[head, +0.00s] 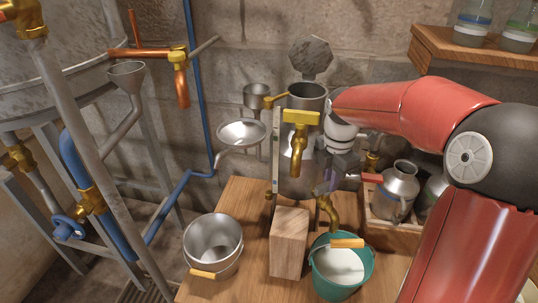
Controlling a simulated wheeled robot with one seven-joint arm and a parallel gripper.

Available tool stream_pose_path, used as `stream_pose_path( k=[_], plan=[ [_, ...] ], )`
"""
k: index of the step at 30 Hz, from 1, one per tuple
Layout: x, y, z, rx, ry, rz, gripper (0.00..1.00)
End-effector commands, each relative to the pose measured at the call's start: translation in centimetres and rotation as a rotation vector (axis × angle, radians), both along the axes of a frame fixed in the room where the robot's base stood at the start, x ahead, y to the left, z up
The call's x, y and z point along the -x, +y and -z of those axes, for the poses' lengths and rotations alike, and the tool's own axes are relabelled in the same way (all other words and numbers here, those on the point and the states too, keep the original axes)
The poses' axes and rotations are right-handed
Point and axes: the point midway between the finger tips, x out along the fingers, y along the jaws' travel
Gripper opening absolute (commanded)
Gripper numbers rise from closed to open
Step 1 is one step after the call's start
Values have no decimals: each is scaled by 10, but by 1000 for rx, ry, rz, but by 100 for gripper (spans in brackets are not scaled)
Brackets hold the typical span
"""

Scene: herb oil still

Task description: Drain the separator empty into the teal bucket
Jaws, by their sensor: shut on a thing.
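The separator (307,98) is a grey metal vessel standing at the back of the wooden bench, partly hidden behind a brass tap (300,118) and my arm. A curved brass drain spout (327,207) comes out low on its front. The teal bucket (341,290) stands below this spout and holds pale, whitish liquid. My gripper (334,183) is low beside the separator, just above the spout. It is shut on what looks like the drain's red-tipped lever (372,178); the contact is small and partly hidden. I cannot tell whether liquid is flowing.
A wooden block (289,243) stands left of the teal bucket. An empty-looking metal bucket (212,243) is at the bench's left. A metal jug (399,188) sits in a wooden tray on the right. A metal funnel (242,133) and blue pipe (197,90) are behind.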

Motion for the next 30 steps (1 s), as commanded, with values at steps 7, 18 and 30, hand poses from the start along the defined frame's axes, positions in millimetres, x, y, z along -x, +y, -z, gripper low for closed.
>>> stream_pose_path(
  k=[7, 18, 30],
  plan=[
    [-4, 2, -2, -5, -20, 95, 0],
    [-4, 2, -2, -4, -19, 92, 39],
    [-3, 1, -32, -1, -21, 94, 39]
  ],
)
